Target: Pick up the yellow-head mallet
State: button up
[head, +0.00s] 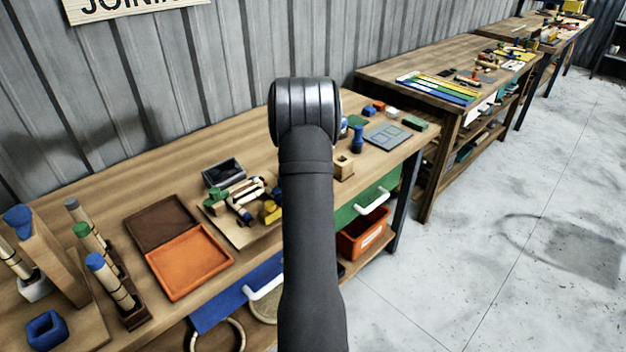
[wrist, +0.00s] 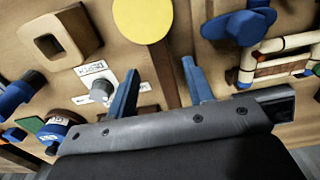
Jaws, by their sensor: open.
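The yellow-head mallet shows in the wrist view as a round yellow head (wrist: 142,20) at the top, with a wooden handle (wrist: 165,75) running down from it. My gripper (wrist: 160,84) is open and empty, with two blue fingers spread apart. The handle lies between the fingers in the picture; I cannot tell the height gap to it. In the head view my arm covers the gripper, and I cannot make out the mallet there.
Left of the mallet are a wooden block with a square hole (wrist: 66,35) and a grey knob (wrist: 102,90) by white labels. Right is a bamboo frame (wrist: 275,62) with a blue part (wrist: 238,24). An orange tray (head: 190,262) lies farther left on the bench.

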jog(key=shift+s+f, duration=0.2)
jog(key=shift+f, duration=3.3)
jog(key=shift+r, duration=0.1)
grip_shut()
